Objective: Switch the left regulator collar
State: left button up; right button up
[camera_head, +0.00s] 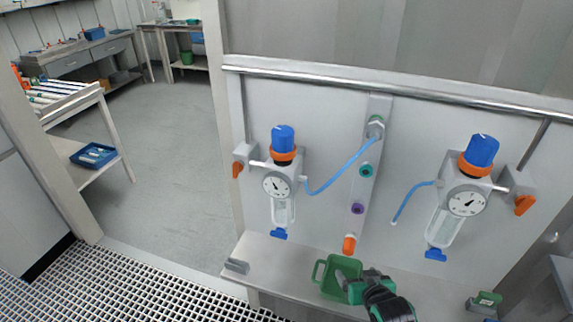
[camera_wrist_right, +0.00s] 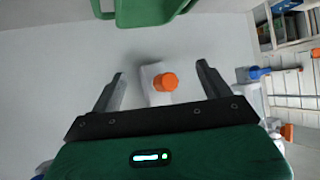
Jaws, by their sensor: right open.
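The left regulator (camera_head: 280,187) is mounted on the pale wall panel, with a blue knob (camera_head: 283,138) on top. Its orange collar (camera_head: 284,154) is a ring just below that knob. A round gauge (camera_head: 276,184) and a clear bowl sit beneath. My right gripper (camera_head: 345,281) is low in the head view, by the green bin, below and to the right of the left regulator and apart from it. In the right wrist view its two fingers (camera_wrist_right: 160,88) are spread, with nothing held. My left gripper does not show.
A second regulator (camera_head: 465,195) with an orange collar is at right. Between them a manifold strip (camera_head: 362,190) carries a blue hose (camera_head: 343,167) and an orange outlet (camera_head: 349,245), also in the wrist view (camera_wrist_right: 165,82). The green bin (camera_head: 323,287) sits on the shelf (camera_head: 290,262).

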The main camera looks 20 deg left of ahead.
jog(key=w+a+r+n+t+y, duration=0.1)
jog(key=a+r, duration=0.2)
jog(key=r, duration=0.3)
jog(key=a+r+t+y+b, duration=0.1)
jog(key=a+r+y, duration=0.1)
jog(key=r, duration=0.4)
jog(key=w+a+r+n+t+y, duration=0.1)
jog(key=a+r, duration=0.2)
jog(key=r, duration=0.3)
jog(key=n+y, duration=0.3)
send_near(289, 157)
jog(key=p+x, duration=0.3)
jog(key=x, duration=0.8)
jog(key=shift+w+a, duration=0.15)
jog(key=shift+a, duration=0.05)
